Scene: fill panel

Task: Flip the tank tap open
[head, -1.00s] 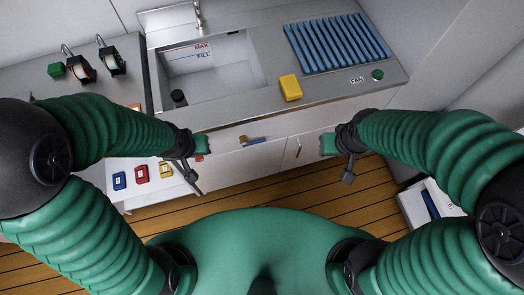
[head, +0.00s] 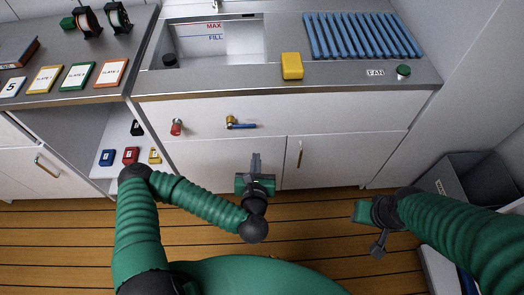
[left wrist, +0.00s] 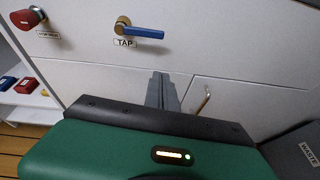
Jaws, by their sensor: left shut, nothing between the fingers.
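The tank tap (head: 240,124) is on the white front panel below the sink. It has a brass body and a blue lever that lies level, pointing right. In the left wrist view the tap (left wrist: 138,30) shows above a label reading TAP. My left gripper (head: 256,160) is shut and empty, below and slightly right of the tap, apart from it. Its closed fingers (left wrist: 161,88) also show in the left wrist view, below the lever. My right gripper (head: 368,228) is low at the right, over the floor; its finger gap is not clear.
A red knob (head: 177,127) is on the panel left of the tap. The sink (head: 220,48) has MAX and FILL marks. A yellow block (head: 292,66) sits on the counter edge. A cupboard handle (head: 300,153) is right of my left gripper. A grey bin (head: 470,185) stands at right.

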